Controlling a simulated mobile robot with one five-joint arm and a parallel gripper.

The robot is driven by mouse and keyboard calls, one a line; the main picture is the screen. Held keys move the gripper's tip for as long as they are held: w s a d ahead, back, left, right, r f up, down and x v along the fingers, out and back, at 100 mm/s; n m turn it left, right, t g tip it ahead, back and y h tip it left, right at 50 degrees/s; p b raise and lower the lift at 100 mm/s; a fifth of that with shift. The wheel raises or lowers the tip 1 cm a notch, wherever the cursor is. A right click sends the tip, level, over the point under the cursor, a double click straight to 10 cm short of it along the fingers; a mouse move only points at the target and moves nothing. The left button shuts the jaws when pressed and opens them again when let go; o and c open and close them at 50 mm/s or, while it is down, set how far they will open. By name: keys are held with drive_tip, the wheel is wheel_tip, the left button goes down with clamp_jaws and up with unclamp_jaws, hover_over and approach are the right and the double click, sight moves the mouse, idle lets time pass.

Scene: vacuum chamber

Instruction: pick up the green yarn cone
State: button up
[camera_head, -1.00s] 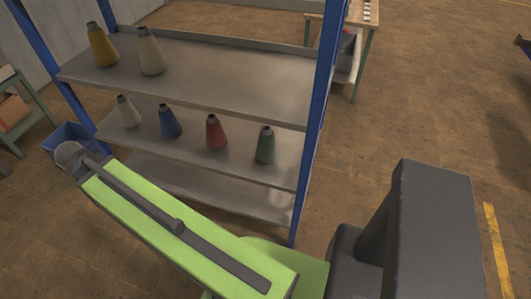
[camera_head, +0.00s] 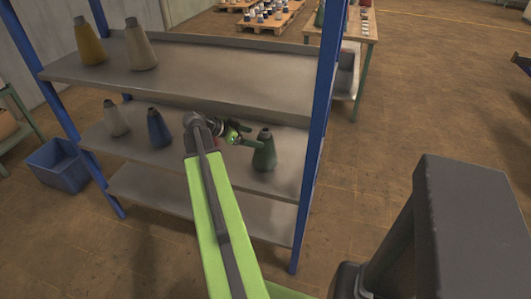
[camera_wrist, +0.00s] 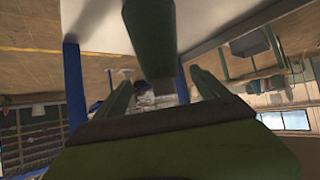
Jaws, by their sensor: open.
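The green yarn cone (camera_head: 265,152) stands upright at the right end of the middle shelf (camera_head: 285,170). In the wrist view the cone (camera_wrist: 151,35) shows large and upside down at top centre, its narrow top lined up with the gap between my fingers. My gripper (camera_head: 247,135) is open and empty, just left of the cone and near its upper part in the head view. Both fingers of my gripper (camera_wrist: 161,78) stand apart in the wrist view. Whether a finger touches the cone, I cannot tell.
A white cone (camera_head: 116,118) and a blue cone (camera_head: 158,128) stand left on the same shelf. A yellow cone (camera_head: 88,42) and a beige cone (camera_head: 140,46) stand on the upper shelf (camera_head: 220,75). A blue post (camera_head: 318,130) rises right of the green cone.

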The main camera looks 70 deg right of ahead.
sight(260, 133)
drive_tip(key=s+d, duration=0.3)
drive_tip(key=shift+d, duration=0.15)
drive_tip(key=b+x, duration=0.3)
drive_tip(key=x, duration=0.2)
drive_tip(key=shift+w+f, duration=0.1)
drive_tip(key=shift+f, duration=0.1)
drive_tip(key=shift+r, duration=0.15)
drive_tip(key=shift+c, duration=0.3)
clamp_jaws()
